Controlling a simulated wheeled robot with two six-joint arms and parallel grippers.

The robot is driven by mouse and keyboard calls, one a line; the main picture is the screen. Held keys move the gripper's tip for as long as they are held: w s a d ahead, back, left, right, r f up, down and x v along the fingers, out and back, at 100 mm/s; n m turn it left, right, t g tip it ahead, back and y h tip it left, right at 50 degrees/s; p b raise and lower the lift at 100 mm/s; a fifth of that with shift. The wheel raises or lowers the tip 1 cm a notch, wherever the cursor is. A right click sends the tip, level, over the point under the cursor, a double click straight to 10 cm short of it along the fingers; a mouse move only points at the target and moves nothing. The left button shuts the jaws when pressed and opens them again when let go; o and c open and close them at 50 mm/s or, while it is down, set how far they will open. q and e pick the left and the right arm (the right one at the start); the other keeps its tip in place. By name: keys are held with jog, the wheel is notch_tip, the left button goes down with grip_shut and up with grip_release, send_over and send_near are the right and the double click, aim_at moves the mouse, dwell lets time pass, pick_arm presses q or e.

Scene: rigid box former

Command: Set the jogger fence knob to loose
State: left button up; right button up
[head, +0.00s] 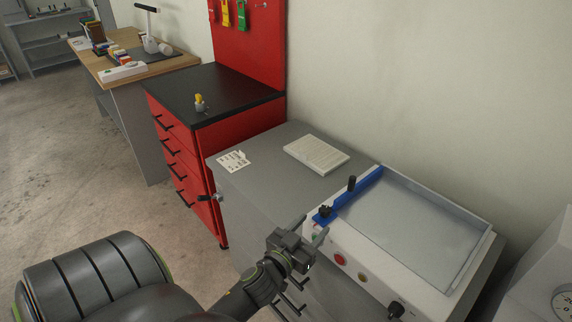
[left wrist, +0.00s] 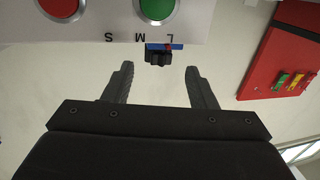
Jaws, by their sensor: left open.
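A blue fence bar (head: 366,187) lies along the left side of the grey jogger tray (head: 415,222). A small black knob (head: 325,211) sits at the bar's near end, and a taller black handle (head: 351,184) stands farther along it. My left gripper (head: 312,229) is open and empty, just in front of the near knob and apart from it. In the left wrist view, a black knob (left wrist: 158,55) with blue behind it shows beyond and between the open fingers (left wrist: 158,69). Letters S, M and L appear upside down beside it. The knob's setting cannot be read. My right gripper is out of view.
Red (head: 340,259) and green (head: 315,235) buttons and a black dial (head: 395,310) are on the front panel. A white paper stack (head: 316,154) lies on the grey bench. A red cabinet (head: 225,145) stands left, with open floor beyond.

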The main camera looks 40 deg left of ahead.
pick_arm(q)
jog(key=s+d+b, duration=0.1)
jog(key=s+b, duration=0.1)
jog(key=s, duration=0.8)
jog(key=shift+s+b, duration=0.2)
jog(key=shift+b, duration=0.2)
